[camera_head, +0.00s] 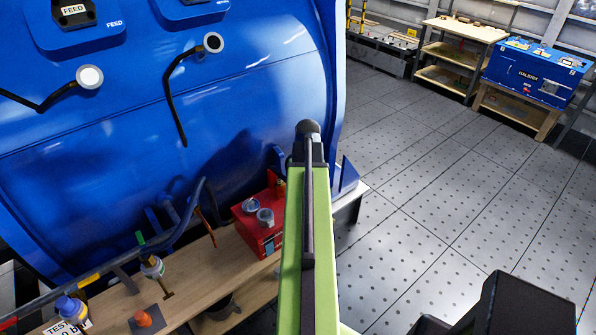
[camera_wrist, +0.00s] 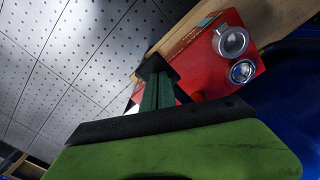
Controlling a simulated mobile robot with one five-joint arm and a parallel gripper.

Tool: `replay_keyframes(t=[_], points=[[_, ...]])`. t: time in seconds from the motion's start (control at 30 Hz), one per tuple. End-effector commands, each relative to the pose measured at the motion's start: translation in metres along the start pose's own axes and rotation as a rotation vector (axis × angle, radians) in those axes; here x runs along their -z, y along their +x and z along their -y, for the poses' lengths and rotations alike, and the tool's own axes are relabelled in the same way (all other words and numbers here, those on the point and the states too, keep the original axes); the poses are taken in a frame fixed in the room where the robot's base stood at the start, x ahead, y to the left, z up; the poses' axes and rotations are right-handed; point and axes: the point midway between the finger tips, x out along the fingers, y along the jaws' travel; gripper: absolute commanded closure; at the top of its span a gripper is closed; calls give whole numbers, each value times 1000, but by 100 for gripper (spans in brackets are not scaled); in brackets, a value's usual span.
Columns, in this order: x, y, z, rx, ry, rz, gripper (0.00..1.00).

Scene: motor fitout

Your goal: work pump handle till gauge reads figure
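A red box (camera_head: 250,228) stands on a wooden bench against the blue tank, left of my arm in the head view. Two round silver fittings, perhaps gauges, are on it: one (camera_head: 250,205) and another (camera_head: 265,217); no reading is legible. In the wrist view the red box (camera_wrist: 205,68) shows at upper right with the fittings (camera_wrist: 230,42) and (camera_wrist: 242,72). My gripper (camera_head: 308,130) is beyond the end of my green arm; its dark end (camera_wrist: 152,68) overlaps the box's left side in the wrist view. Contact and finger opening cannot be told. I cannot clearly make out a pump handle.
The blue tank (camera_head: 230,100) fills the left. The wooden bench (camera_head: 200,270) holds a bottle with a blue cap (camera_head: 70,307), another bottle (camera_head: 152,267) and an orange piece (camera_head: 143,319). Open floor (camera_head: 430,180) lies right. A blue toolbox (camera_head: 535,75) stands at far right.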

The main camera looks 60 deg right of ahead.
Motion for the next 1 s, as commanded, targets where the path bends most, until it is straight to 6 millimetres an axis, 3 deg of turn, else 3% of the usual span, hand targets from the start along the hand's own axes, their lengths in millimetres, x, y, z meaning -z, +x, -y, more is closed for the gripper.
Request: replay_keyframes(t=[0.03,0.4,0.57,1.0], points=[[1,12,0,0,0,-1,100],[6,52,3,1,0,-2,100],[5,35,2,1,1,-2,100],[-2,-36,-2,0,1,-1,100]])
